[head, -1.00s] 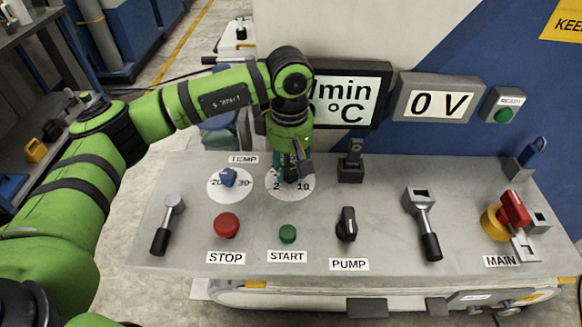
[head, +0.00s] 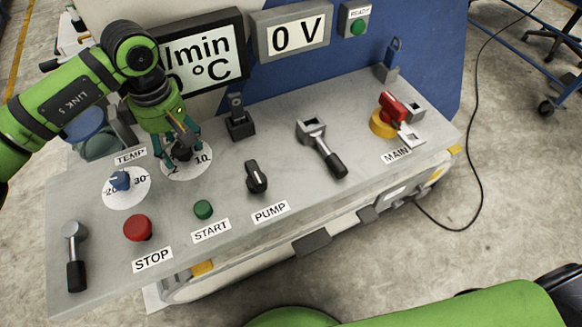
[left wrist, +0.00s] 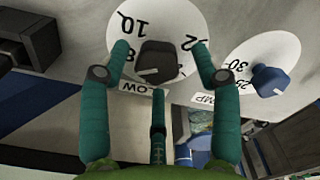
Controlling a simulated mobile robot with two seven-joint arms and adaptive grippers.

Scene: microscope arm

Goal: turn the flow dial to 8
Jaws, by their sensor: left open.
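The flow dial is a dark knob (left wrist: 157,60) on a round white scale (left wrist: 168,18); 10 and 2 are readable, and an 8 is partly covered by a finger. The knob has a pale mark on its lower left side in the left wrist view; I cannot tell its exact reading. In the head view, the scale (head: 190,171) shows below my left gripper (head: 182,150), which largely hides the knob. My left gripper is open, with its teal fingers (left wrist: 160,62) spread around the knob; contact is unclear. My right gripper is out of view.
The TEMP dial (head: 121,181) stands left of the flow dial. The STOP button (head: 138,228), START button (head: 203,209) and PUMP switch (head: 256,177) sit in front. A black post (head: 239,118) stands to the right. The l/min display (head: 205,55) is partly hidden by my arm.

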